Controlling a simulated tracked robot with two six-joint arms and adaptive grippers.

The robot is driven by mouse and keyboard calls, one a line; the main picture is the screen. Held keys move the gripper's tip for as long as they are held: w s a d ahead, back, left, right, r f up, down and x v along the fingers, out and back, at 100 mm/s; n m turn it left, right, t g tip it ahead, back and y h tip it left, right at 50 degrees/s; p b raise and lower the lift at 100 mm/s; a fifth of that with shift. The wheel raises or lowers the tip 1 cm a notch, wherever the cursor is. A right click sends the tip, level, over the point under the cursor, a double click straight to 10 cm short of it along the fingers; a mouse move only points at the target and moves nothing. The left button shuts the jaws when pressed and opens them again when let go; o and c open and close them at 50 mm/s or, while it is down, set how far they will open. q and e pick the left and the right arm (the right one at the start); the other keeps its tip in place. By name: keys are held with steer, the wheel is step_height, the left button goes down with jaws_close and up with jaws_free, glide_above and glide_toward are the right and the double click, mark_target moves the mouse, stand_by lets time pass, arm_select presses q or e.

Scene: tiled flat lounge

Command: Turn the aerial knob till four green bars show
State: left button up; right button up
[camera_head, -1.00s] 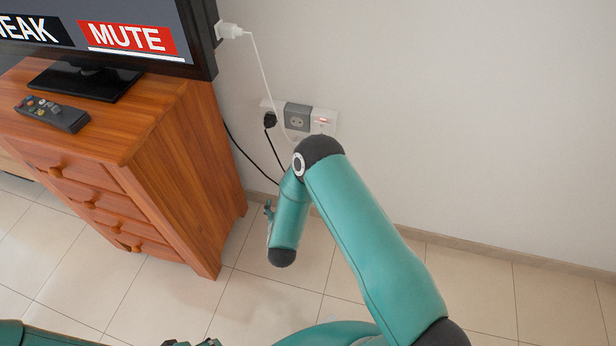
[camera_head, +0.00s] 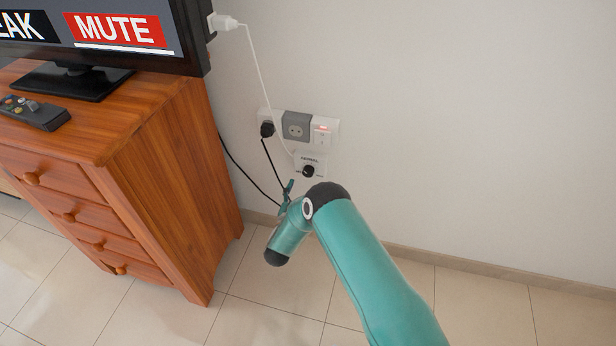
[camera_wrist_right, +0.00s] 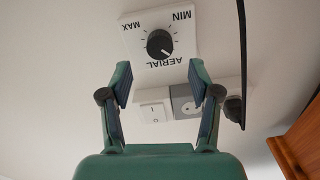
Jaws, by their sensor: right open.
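The black aerial knob (camera_head: 308,171) sits on a white wall plate (camera_head: 318,161) below the sockets. The right wrist view shows the knob (camera_wrist_right: 159,43) upside down, with MIN at right and MAX at left; its pale pointer mark appears to aim lower right. My right gripper (camera_wrist_right: 159,68) is open and empty, its fingertips apart from the knob. In the head view the right gripper (camera_head: 287,189) is small and partly hidden by its own wrist, just below left of the plate. The television (camera_head: 110,35) shows part of a word and MUTE on red; no bars are in view.
A wooden cabinet (camera_head: 170,165) stands left of the plate, with a remote (camera_head: 35,112) on top. A white cable (camera_head: 258,75) and a black cable (camera_head: 245,175) run near the plate. Sockets and a switch (camera_head: 322,133) are above. Wall at right is clear.

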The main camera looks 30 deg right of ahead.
mark_target(307, 174)
steer(key=b+x, duration=0.1)
steer(key=x, duration=0.6)
steer(key=c, duration=1)
steer(key=shift+s+d, duration=0.1)
steer(key=shift+c, duration=0.8)
